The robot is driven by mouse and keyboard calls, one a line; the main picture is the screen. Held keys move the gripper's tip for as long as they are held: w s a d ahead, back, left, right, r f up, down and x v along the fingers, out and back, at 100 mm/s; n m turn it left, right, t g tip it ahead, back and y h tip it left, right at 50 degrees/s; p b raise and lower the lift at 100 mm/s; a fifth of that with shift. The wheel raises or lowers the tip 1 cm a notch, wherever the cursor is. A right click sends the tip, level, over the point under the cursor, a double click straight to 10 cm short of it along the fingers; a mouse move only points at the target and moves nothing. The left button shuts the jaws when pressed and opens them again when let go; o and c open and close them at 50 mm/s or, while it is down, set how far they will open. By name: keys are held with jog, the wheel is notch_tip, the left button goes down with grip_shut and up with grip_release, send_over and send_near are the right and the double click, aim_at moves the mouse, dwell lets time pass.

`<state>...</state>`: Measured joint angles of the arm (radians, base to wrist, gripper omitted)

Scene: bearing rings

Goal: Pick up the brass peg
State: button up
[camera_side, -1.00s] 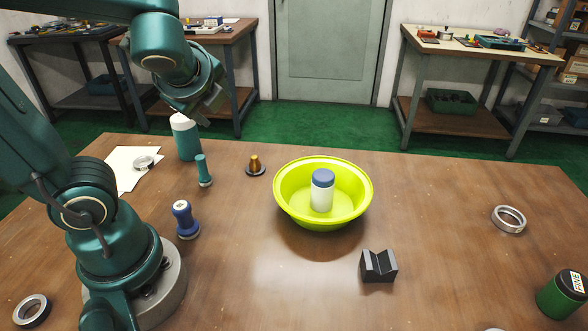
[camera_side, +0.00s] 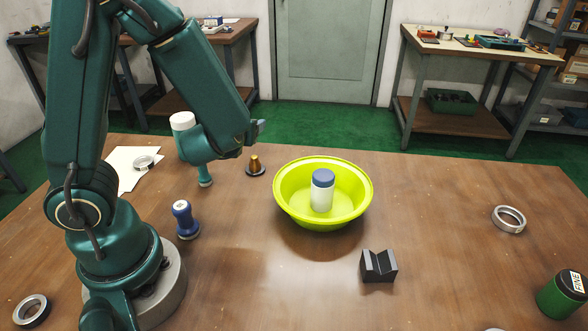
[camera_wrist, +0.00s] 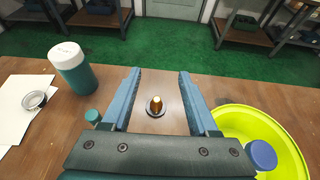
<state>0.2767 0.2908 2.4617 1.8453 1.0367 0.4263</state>
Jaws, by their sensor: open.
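The brass peg (camera_side: 255,164) stands upright on a dark round base (camera_side: 256,172) on the table, left of the yellow-green bowl. In the wrist view the brass peg (camera_wrist: 156,103) shows between my two fingers, beyond them and apart from both. My gripper (camera_side: 258,130) is above and slightly behind the peg in the side view, tilted sideways. The wrist view shows my gripper (camera_wrist: 158,72) open and empty, with the fingers wide apart.
The yellow-green bowl (camera_side: 350,208) holds a white jar with a blue lid (camera_side: 322,190). A teal peg-like piece (camera_side: 205,180) and a white-capped bottle (camera_wrist: 73,68) stand left of the peg. A blue-handled stamp (camera_side: 184,220), dark V-block (camera_side: 378,266) and metal ring (camera_side: 509,219) are on the table.

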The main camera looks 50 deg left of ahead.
aim_at(254, 160)
notch_tip(254, 160, down, 10)
jog(key=shift+r, duration=0.2)
jog(key=shift+x, duration=2.6)
jog(key=shift+f, duration=0.1)
grip_shut()
